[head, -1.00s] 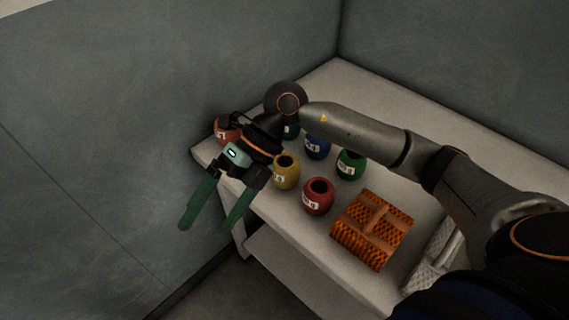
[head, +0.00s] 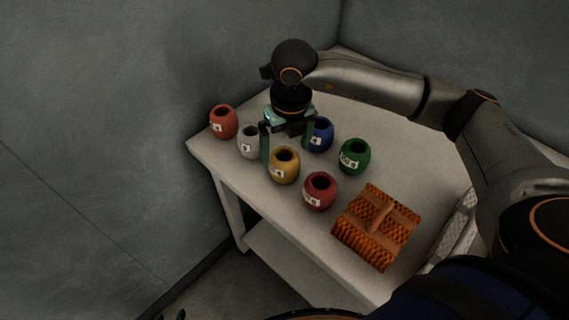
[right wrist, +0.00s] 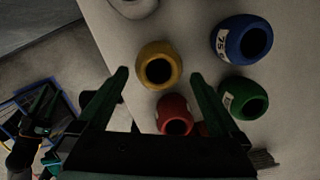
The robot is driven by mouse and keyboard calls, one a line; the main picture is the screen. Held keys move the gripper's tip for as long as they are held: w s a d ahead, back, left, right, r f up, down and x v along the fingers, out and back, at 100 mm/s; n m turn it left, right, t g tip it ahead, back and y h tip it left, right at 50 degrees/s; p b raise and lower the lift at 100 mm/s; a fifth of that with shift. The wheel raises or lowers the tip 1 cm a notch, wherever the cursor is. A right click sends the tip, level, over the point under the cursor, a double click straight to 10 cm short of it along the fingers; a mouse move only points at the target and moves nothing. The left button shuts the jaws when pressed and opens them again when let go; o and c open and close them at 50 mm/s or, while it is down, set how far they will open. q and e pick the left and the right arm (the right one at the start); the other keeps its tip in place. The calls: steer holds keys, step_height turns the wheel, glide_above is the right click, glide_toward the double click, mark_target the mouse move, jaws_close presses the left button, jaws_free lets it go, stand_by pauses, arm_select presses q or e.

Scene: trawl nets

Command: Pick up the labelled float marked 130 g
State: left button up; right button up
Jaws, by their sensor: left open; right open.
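Several labelled floats stand on the pale table: orange-red (head: 223,122), pale grey (head: 249,142), yellow (head: 285,165), blue (head: 321,134), green (head: 355,156) and crimson (head: 320,191). In the right wrist view the blue float's label (right wrist: 223,41) seems to read 75 g; I cannot read 130 g on any label. My right gripper (head: 287,139) is open and empty, pointing down above the table behind the yellow float. In the right wrist view the yellow float (right wrist: 159,66) shows between its fingertips. Only a sliver of my left gripper (head: 181,315) shows at the bottom edge.
An orange ribbed block with a raised bar (head: 376,228) lies right of the crimson float. A pale mesh item (head: 456,232) lies near the right edge, partly covered by my arm. Grey walls close off the table's back and left. The table's back right is fairly clear.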

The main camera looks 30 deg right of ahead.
steer(key=f, duration=0.5)
steer(key=shift+w+f, duration=0.15)
steer(key=shift+w, duration=0.1)
steer(key=shift+c, duration=0.2)
steer(key=c, duration=1.1)
